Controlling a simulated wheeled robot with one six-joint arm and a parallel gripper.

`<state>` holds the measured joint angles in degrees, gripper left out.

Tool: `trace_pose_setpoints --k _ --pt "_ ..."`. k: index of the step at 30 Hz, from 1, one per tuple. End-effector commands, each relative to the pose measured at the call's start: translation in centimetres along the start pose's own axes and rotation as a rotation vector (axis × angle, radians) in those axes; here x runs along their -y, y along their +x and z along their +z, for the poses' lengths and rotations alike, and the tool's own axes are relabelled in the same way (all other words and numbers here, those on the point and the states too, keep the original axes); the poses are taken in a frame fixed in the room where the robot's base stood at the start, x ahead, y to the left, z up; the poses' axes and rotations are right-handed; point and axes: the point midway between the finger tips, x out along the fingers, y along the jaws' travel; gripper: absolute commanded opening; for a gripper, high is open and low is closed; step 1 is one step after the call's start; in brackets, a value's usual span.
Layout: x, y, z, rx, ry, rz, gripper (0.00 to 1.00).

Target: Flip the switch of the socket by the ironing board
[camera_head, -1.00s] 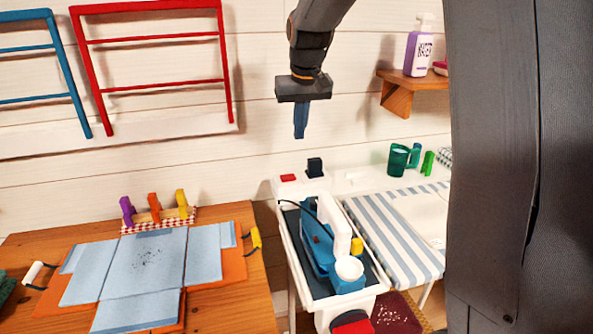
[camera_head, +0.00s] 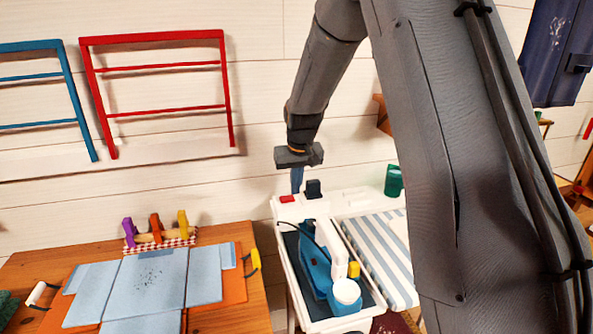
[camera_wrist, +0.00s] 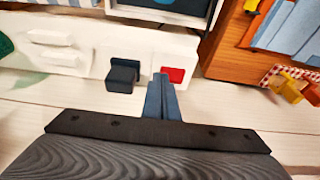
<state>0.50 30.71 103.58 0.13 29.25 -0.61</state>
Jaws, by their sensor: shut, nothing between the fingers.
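The white socket strip (camera_wrist: 135,48) runs along the wall end of the ironing station. It carries a red switch (camera_wrist: 173,75) and a dark plug (camera_wrist: 122,74), which also show in the head view as the switch (camera_head: 288,199) and the plug (camera_head: 313,188). My gripper (camera_head: 297,190) is shut and empty, pointing down just above the strip, close to the red switch. In the wrist view its blue fingertips (camera_wrist: 162,78) sit beside the switch, between it and the plug. I cannot tell whether they touch. The blue iron (camera_head: 315,262) rests on the ironing board (camera_head: 290,265).
A wooden table (camera_head: 235,300) with a folded blue cloth (camera_head: 145,278) stands at left. A striped cloth (camera_head: 380,250) and a green mug (camera_head: 394,180) are right of the board. A red rack (camera_head: 154,108) hangs on the wall. My arm covers much of the right side.

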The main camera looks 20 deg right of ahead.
Motion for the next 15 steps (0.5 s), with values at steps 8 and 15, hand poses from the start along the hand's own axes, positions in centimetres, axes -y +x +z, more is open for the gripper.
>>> trace_pose_setpoints --k 8,15 --pt "0.0 1.5 0.5 0.000 0.000 0.000 0.00" --pt "0.0 1.5 0.4 -0.001 0.000 0.000 0.00"
